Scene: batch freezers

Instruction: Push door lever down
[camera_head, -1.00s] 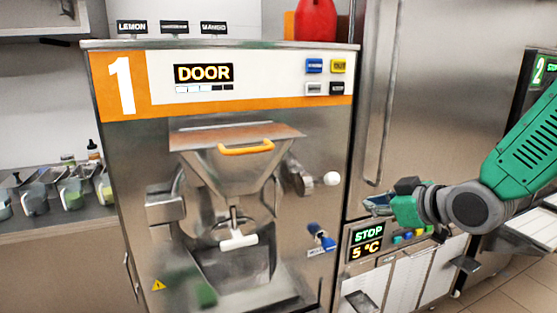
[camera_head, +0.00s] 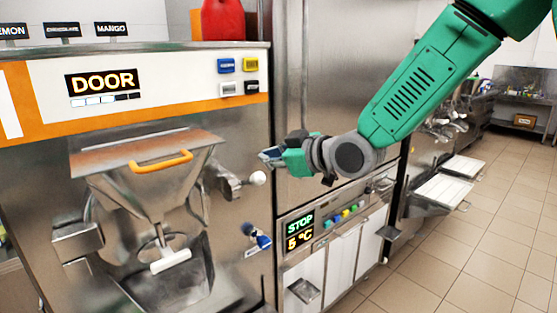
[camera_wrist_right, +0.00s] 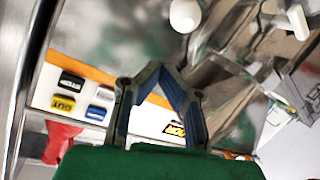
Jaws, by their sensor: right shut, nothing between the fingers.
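The freezer's front carries a metal lever with a white ball knob (camera_head: 257,178), just right of the hopper door (camera_head: 150,190). In the right wrist view the white knob (camera_wrist_right: 185,14) is at the top edge, beyond my fingertips. My right gripper (camera_head: 266,157) is shut and empty. In the head view its tips appear just above and right of the knob, with a gap between them. The right wrist view shows its fingers (camera_wrist_right: 160,70) meeting at the tips, apart from the knob. My left gripper is not in view.
A yellow handle (camera_head: 160,161) crosses the hopper lid, and a white handle (camera_head: 170,260) is below it. A blue-handled tap (camera_head: 257,236) is under the knob. A control panel (camera_head: 320,225) sits below my right arm. Tiled floor (camera_head: 470,250) lies open at right.

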